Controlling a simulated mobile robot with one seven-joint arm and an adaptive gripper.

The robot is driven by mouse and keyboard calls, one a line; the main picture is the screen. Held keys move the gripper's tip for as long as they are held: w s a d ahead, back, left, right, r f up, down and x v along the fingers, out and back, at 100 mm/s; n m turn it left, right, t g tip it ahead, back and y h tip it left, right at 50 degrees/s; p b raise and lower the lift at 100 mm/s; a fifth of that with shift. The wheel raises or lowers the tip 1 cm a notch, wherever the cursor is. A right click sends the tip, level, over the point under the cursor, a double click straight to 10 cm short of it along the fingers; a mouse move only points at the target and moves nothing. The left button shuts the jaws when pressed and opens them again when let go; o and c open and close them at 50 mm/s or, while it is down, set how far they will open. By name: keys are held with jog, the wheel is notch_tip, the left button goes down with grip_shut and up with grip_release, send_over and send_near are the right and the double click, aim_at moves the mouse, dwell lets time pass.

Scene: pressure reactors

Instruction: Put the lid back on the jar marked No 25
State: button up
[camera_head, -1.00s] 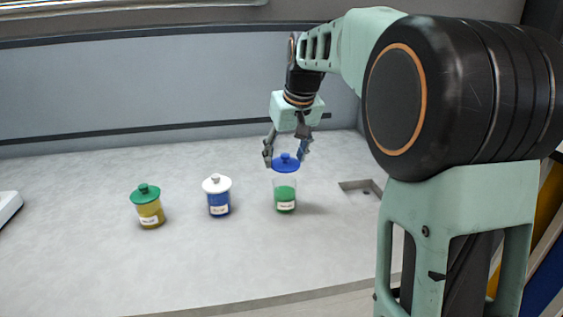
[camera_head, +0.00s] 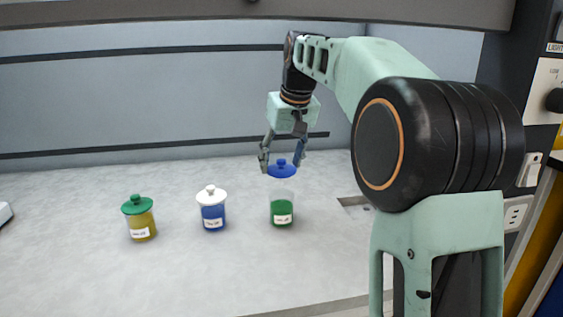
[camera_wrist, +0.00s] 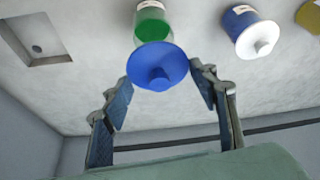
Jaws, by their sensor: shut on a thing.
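My gripper (camera_head: 282,163) is shut on the blue lid (camera_head: 281,172), its fingers at either side of the rim. The wrist view also shows the lid (camera_wrist: 158,68), knob toward the camera, between the two fingers. A clear jar with green contents (camera_head: 282,209) and a white label stands upright under the lid. The lid looks raised over this jar, but the clear glass makes the exact gap hard to tell. The jar's rim is partly hidden by the lid in the wrist view. The label numbers are too small to read.
A blue-filled jar with a white lid (camera_head: 212,209) and a yellow jar with a green lid (camera_head: 138,218) stand to the left. A square recess (camera_head: 356,203) lies right of the green-filled jar. The bench front is clear; a wall (camera_head: 140,100) stands behind.

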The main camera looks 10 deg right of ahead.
jog(key=shift+f+b, duration=1.95)
jog(key=shift+f, duration=0.55)
jog(key=shift+p, duration=0.55)
jog(key=shift+f+p, duration=0.2)
jog(key=shift+p, duration=0.15)
dwell(0.7)
jog(key=o, duration=1)
jog(key=shift+c, duration=0.2)
jog(key=shift+o, duration=0.7)
jog(key=o, duration=0.4)
jog(key=shift+c, duration=0.2)
